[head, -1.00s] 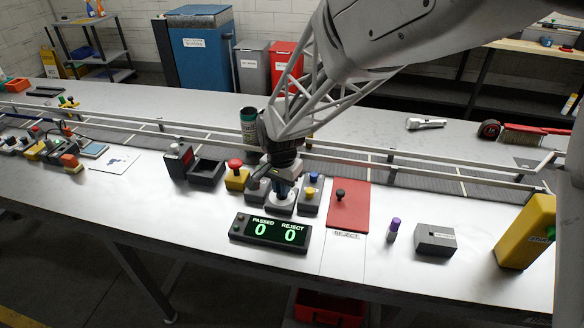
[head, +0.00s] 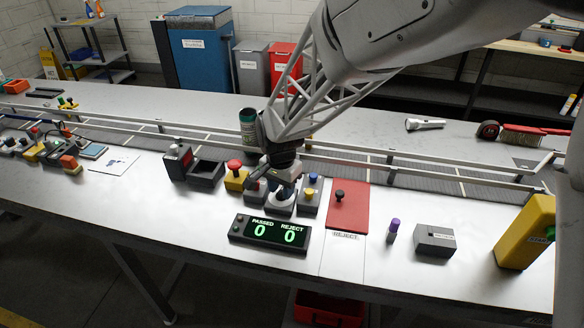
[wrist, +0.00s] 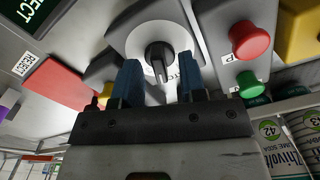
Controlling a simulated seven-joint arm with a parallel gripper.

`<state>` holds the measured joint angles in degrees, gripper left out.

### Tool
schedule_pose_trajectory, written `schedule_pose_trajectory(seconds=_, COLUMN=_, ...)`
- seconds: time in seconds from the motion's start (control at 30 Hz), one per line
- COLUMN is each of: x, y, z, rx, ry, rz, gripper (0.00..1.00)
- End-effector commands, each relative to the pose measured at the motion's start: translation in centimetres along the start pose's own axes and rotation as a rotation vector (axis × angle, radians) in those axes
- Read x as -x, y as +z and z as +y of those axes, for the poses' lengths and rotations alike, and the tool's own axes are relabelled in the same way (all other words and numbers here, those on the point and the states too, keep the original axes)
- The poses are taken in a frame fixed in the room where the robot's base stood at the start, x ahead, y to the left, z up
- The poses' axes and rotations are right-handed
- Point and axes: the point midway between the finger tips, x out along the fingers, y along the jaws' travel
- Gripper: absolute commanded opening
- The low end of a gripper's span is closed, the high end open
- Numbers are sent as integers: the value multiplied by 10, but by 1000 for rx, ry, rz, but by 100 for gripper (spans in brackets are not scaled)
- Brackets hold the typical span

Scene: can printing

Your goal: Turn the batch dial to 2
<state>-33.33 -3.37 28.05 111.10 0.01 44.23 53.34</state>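The batch dial is a black knob (wrist: 157,60) on a white round plate, on a light grey box (head: 281,208) behind the counter display. Its lettering is partly hidden in the wrist view, and I cannot read its setting. My gripper (head: 285,190) is low over this box, pointing down. In the wrist view my gripper (wrist: 158,72) has its two blue fingers apart, one to each side of the knob, with visible gaps. I cannot tell whether the fingertips reach down around the knob or stop just short of it.
A red button (wrist: 247,40) and a green button (wrist: 250,84) sit beside the dial. A yellow box with a red stop button (head: 235,166) is left of it. The display (head: 270,233) reads PASSED 0, REJECT 0. A red reject panel (head: 349,208) lies right; conveyor rails run behind.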

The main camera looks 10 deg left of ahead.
Motion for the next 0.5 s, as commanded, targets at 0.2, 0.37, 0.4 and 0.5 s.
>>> schedule_pose_trajectory(seconds=0.2, x=4, y=0, z=0, rx=0, ry=-1, rz=1, gripper=38)
schedule_pose_trajectory(seconds=0.37, x=17, y=0, z=0, rx=0, ry=-1, rz=1, gripper=38)
schedule_pose_trajectory(seconds=0.4, x=22, y=0, z=0, rx=0, ry=-2, rz=1, gripper=38)
schedule_pose_trajectory(seconds=0.5, x=34, y=0, z=0, rx=0, ry=-2, rz=1, gripper=38)
